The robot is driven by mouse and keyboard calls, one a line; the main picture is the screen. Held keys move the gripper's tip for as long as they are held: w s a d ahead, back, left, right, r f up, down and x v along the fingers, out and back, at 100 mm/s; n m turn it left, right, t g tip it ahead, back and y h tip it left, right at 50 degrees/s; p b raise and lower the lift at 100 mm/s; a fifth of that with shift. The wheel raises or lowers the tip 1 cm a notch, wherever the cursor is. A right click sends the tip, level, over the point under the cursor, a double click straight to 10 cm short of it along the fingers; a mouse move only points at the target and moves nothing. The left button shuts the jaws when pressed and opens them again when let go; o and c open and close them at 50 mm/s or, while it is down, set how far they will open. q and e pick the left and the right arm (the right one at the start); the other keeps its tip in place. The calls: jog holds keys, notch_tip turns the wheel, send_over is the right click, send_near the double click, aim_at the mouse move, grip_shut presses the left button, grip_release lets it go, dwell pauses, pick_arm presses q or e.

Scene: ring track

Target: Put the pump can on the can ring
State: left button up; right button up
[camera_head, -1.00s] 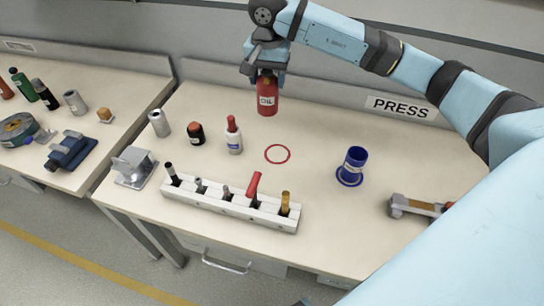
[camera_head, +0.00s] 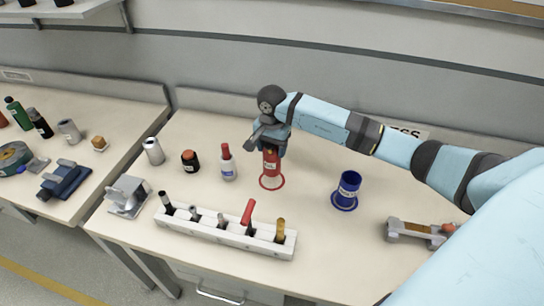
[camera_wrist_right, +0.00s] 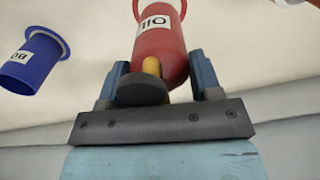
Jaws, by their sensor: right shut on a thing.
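The pump can (camera_head: 271,164) is a red can with a white OIL label. It is upright over the red can ring (camera_head: 272,188), its base inside the ring outline. I cannot tell whether it touches the table. My right gripper (camera_head: 271,148) is shut on the upper part of the can from above. In the right wrist view my right gripper's fingers (camera_wrist_right: 158,70) are either side of the can's top, and the red body (camera_wrist_right: 158,42) extends away from them. My left gripper is not in view.
A blue can (camera_head: 348,187) stands in a blue ring to the right. A white and red bottle (camera_head: 228,165) and a dark jar (camera_head: 190,161) stand left. A white tool rack (camera_head: 225,232) lies in front. A clamp-like tool (camera_head: 415,231) lies at right.

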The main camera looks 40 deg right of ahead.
jog(key=shift+f, duration=2.15)
jog(key=shift+f, duration=0.15)
jog(key=o, duration=1.3)
jog(key=shift+c, duration=0.2)
notch_tip(320, 180, up, 12)
jog(key=shift+r+b, duration=0.2)
jog(key=shift+b, duration=0.35)
